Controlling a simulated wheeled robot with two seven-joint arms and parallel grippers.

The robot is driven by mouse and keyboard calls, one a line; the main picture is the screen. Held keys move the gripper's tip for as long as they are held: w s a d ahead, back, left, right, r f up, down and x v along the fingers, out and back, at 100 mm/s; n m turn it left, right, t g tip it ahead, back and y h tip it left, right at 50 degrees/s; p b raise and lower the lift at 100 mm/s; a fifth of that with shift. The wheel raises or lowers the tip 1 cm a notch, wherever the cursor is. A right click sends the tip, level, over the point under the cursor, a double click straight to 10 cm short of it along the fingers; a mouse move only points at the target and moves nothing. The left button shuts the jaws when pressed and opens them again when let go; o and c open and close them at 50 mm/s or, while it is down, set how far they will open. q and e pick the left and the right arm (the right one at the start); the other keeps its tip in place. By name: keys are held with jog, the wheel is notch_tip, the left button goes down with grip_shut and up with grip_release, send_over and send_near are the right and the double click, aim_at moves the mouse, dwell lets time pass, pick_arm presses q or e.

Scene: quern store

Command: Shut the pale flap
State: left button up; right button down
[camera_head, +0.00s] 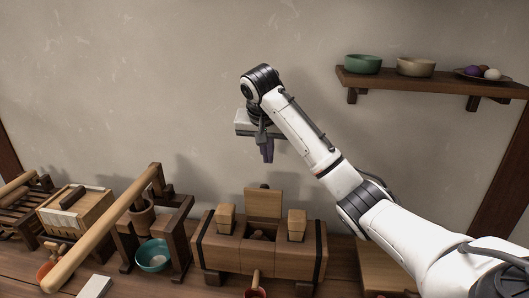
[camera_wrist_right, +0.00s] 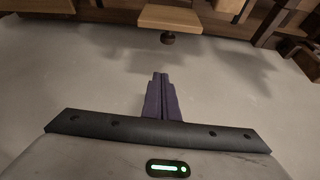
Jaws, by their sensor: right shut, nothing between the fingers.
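The pale flap (camera_head: 263,203) stands upright at the back of the middle opening of a wooden chest (camera_head: 224,244), so the opening shows. In the right wrist view the flap (camera_wrist_right: 169,18) is near the top, with a dark round knob (camera_wrist_right: 167,38) below it. My right gripper (camera_head: 267,157) hangs above the flap, pointing down and apart from it. Its purple fingers are shut with nothing between them, and they also show in the right wrist view (camera_wrist_right: 160,78). My left gripper is not in view.
Wooden blocks (camera_head: 226,217) (camera_head: 297,225) stand on both sides of the flap. A long wooden beam (camera_head: 105,225) and a teal bowl (camera_head: 154,255) are to the left. A wall shelf (camera_head: 430,82) with bowls is at upper right. The wall space around my gripper is clear.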

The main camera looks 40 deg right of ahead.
aim_at(264, 199)
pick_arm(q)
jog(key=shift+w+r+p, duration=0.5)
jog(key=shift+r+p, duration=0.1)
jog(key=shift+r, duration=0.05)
pick_arm(e)
notch_tip(264, 199, down, 7)
jog(key=shift+s+a+r, duration=0.15)
jog(key=shift+a, duration=0.15)
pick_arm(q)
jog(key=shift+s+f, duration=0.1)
